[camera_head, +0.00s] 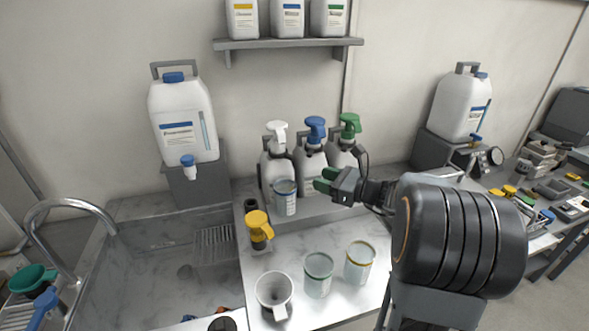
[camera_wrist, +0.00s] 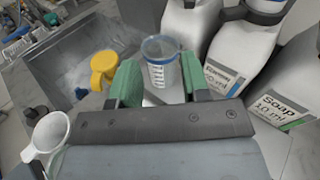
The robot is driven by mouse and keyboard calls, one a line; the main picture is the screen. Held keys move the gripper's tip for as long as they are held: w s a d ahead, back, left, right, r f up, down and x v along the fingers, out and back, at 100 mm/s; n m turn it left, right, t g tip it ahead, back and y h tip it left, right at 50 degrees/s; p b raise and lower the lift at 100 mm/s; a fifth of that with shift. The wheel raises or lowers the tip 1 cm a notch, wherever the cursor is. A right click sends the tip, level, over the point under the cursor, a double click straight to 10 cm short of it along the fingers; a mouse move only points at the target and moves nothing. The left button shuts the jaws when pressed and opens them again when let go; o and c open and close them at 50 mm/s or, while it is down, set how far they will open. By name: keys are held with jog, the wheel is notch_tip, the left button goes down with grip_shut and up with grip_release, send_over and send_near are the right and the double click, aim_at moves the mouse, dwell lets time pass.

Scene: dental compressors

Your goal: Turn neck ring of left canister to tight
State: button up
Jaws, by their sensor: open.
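The left canister (camera_head: 183,115) is a large white jug with a blue cap (camera_head: 173,77), a grey handle and a blue tap (camera_head: 188,160) low on its front. It stands on a grey block by the sink. I cannot make out a separate neck ring or how tight it is. My gripper (camera_head: 325,180) has green fingers and is open and empty, to the right of the left canister and well apart from it. In the wrist view, a clear blue-rimmed cup (camera_wrist: 160,68) shows beyond the gap between my fingers (camera_wrist: 157,82). The canister is not identifiable there.
Pump bottles with white, blue and green heads (camera_head: 315,130) stand behind my gripper. The blue-rimmed cup (camera_head: 286,203), a yellow-topped item (camera_head: 259,228) and several cups (camera_head: 319,275) stand on the counter. A second canister (camera_head: 461,108) is at right. A shelf (camera_head: 288,43) hangs above.

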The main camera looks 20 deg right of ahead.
aim_at(293, 159)
jog(key=w+a, duration=0.1)
jog(key=w, duration=0.3)
jog(key=w+a+m+t+p, duration=0.1)
jog(key=w+a, duration=0.1)
jog(key=w, duration=0.2)
jog(key=w+a+m+t, duration=0.1)
jog(key=w, duration=0.3)
jog(key=shift+w+a+f+p, duration=0.1)
jog(key=shift+w+a+p, duration=0.15)
jog(key=shift+a+p, duration=0.15)
grip_shut()
